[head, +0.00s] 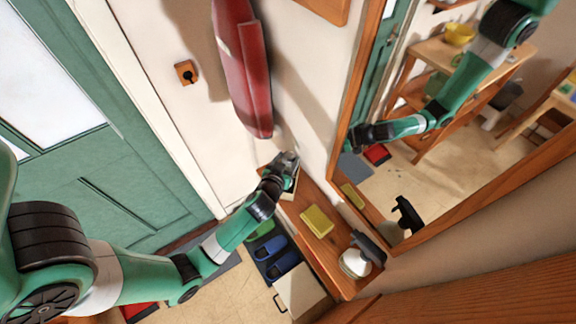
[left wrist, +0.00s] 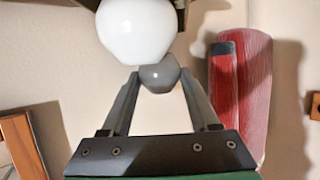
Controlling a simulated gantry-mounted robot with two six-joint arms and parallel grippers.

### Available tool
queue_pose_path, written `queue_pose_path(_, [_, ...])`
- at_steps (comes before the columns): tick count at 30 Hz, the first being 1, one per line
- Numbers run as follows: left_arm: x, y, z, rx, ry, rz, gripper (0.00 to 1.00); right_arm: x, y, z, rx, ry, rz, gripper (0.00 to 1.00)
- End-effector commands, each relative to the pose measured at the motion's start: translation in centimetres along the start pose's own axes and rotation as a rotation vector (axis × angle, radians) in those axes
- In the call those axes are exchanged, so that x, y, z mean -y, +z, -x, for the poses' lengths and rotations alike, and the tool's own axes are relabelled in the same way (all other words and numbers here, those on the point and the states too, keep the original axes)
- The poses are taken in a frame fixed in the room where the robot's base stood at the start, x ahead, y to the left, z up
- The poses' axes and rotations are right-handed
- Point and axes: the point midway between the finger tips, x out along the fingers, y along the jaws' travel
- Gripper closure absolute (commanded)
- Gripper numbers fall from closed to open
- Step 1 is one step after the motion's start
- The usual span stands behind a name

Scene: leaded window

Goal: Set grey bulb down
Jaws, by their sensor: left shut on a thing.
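My left gripper (head: 280,174) reaches over the far end of the wooden shelf, close to the wall. The grey bulb is too small to make out clearly in the head view. My right gripper is not in view.
The shelf (head: 325,258) holds a yellow block (head: 317,221) and a white bottle with a black top (head: 356,262). A red padded object (head: 247,70) hangs on the wall. A wood-framed mirror (head: 392,180) stands right, reflecting my arm. Blue slippers (head: 284,263) lie below.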

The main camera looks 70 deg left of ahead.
Motion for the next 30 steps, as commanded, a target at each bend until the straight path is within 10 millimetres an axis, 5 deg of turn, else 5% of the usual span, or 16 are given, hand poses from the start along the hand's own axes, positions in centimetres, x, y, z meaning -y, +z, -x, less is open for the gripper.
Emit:
queue_pose_path(6, [0.0, 2.9, -1.2, 0.001, 0.000, -0.002, 0.92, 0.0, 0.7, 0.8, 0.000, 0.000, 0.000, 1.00])
queue_pose_path(18, [0.0, 3.4, -1.4, 0.000, 0.001, 0.000, 0.92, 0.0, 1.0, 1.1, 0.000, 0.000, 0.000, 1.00])
queue_pose_path(19, [0.0, 3.3, -1.3, 0.000, 0.001, 0.000, 0.35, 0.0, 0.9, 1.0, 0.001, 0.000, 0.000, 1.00])
queue_pose_path(24, [0.0, 3.2, -1.3, 0.000, 0.001, -0.001, 0.09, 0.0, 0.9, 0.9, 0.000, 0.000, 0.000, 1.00])
queue_pose_path(30, [0.0, 3.2, -1.3, 0.000, 0.001, -0.001, 0.09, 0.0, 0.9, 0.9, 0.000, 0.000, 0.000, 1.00])
